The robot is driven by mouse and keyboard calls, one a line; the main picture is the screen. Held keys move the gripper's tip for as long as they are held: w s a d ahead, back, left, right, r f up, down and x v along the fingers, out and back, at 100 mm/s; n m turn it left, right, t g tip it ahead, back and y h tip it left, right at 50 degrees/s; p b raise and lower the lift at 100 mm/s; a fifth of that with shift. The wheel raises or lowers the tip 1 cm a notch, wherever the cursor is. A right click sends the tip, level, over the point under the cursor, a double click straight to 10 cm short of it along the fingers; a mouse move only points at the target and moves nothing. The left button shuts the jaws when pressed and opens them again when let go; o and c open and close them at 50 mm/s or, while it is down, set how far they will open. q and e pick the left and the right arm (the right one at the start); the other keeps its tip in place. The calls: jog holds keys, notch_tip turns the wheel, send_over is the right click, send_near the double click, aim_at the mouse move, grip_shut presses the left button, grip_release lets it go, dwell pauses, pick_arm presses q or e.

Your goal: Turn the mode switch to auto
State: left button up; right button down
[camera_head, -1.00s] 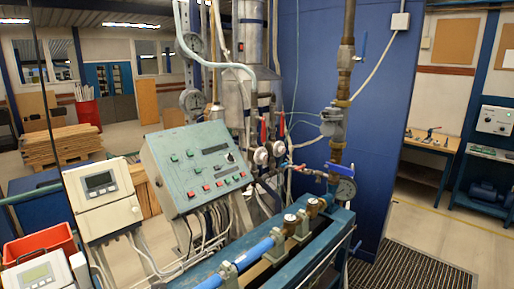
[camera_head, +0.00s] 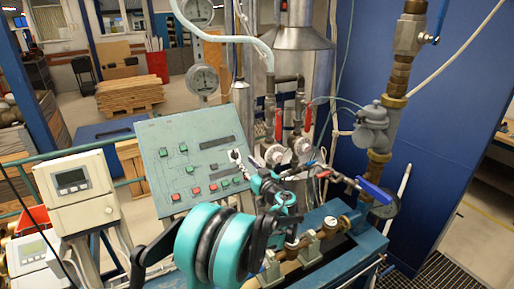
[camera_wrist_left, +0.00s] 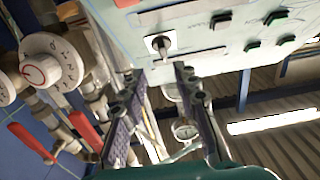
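The mode switch is a small pale knob on a dark mount, on the sloping green-grey control panel (camera_head: 178,140). In the head view the switch (camera_head: 234,156) is at the panel's right side, just beside my left gripper (camera_head: 252,168). In the left wrist view the switch (camera_wrist_left: 161,45) is near the top centre, its lever pointing down toward the gap between my fingertips (camera_wrist_left: 158,76). The two dark fingers are apart with nothing held between them. I cannot tell whether a fingertip touches the knob. My right gripper is not in view.
Several green and red buttons (camera_head: 190,180) sit left of the switch. Round white dials (camera_wrist_left: 45,65) and red-handled valves (camera_head: 278,125) stand close by the gripper. A blue valve handle (camera_head: 374,190) and pipework are to the right. A white meter box (camera_head: 78,190) stands left of the panel.

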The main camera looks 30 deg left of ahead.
aim_at(235, 153)
pick_arm(q)
jog(key=x, duration=0.7)
jog(key=shift+s+a, duration=0.1)
jog(key=shift+s, duration=0.05)
jog(key=shift+a+r, duration=0.1)
jog(key=shift+a, duration=0.15)
grip_shut()
